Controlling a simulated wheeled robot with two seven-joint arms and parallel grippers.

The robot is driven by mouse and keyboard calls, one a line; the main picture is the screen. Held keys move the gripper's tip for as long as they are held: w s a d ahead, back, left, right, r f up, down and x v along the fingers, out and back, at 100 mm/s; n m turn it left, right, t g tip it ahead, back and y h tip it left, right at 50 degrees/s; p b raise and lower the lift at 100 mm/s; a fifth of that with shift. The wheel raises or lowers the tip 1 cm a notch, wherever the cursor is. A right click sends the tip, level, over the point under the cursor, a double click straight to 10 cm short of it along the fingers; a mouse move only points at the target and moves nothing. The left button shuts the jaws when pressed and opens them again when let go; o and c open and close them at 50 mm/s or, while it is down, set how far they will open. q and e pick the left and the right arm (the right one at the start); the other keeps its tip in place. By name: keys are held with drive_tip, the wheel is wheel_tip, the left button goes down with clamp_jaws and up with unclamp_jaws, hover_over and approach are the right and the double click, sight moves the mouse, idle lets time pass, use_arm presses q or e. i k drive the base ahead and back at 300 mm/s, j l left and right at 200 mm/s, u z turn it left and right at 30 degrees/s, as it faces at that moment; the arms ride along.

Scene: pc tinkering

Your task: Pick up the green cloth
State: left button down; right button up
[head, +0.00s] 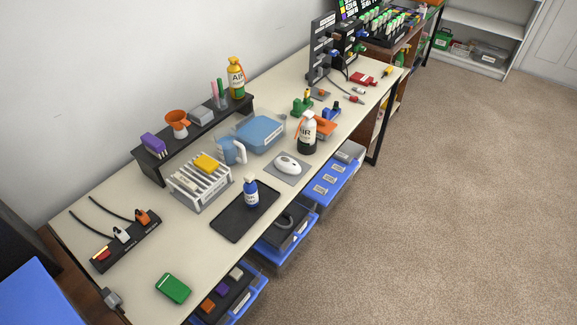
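The green cloth (173,288) seems to be the flat, folded-looking green rectangle lying on the near left end of the long workbench (210,262). It is close to the bench's front edge, with bare bench top around it. Neither my left nor my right gripper is in view, and nothing is seen touching the cloth.
A power strip (126,240) with plugs lies behind the cloth. A black mat (226,224) with a blue bottle (251,192) on it lies to the right. Open blue drawers (254,290) jut out below the bench's front edge. Carpeted floor (450,210) is clear at right.

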sight(176, 290)
drive_tip(key=u, duration=1.2)
